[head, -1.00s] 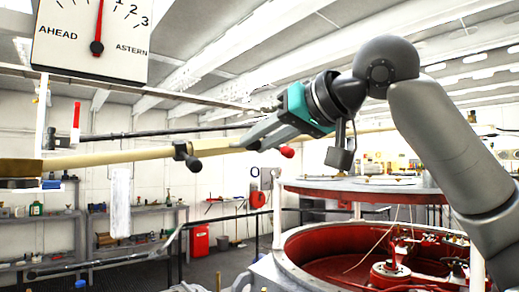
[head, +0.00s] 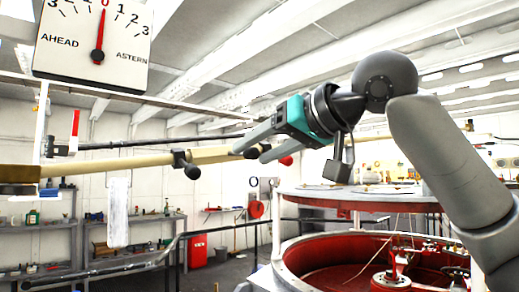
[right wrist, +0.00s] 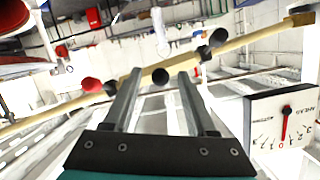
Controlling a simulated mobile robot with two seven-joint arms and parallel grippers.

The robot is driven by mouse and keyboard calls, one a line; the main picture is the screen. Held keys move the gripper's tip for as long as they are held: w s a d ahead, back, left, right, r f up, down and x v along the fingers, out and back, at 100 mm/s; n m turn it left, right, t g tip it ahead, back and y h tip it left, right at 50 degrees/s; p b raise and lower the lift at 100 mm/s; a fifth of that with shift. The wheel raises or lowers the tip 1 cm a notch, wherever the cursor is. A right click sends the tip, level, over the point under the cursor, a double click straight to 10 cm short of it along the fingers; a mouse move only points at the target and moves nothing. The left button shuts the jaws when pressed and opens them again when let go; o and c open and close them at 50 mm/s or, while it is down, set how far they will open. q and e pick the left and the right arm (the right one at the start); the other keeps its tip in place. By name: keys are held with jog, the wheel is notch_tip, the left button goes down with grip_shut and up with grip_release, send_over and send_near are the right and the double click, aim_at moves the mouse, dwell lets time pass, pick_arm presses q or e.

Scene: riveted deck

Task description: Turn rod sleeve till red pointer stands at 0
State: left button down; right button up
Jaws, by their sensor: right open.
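The white dial (head: 70,75) hangs at top left in the head view. Its red pointer (head: 101,28) stands nearly upright, at the red 0. The dial also shows at the right of the right wrist view (right wrist: 262,110). The cream rod sleeve (head: 215,154) lies level, with black knobbed fittings (head: 186,163) and a red knob (head: 286,160). My right gripper (head: 253,150) is open at the sleeve's right end. In the right wrist view a black knob (right wrist: 160,76) shows between the fingertips; I cannot tell whether they touch anything. My left gripper is out of view.
A round red-lined machine housing (head: 330,262) stands below my right arm. A dark handrail (head: 150,262) runs at lower left. Shelves (head: 40,225) line the back wall. A white cloth-like strip (head: 118,212) hangs below the rod.

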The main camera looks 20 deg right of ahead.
jog(key=shift+s, duration=0.1)
jog(key=v, duration=1.5)
jog(key=shift+d, duration=0.1)
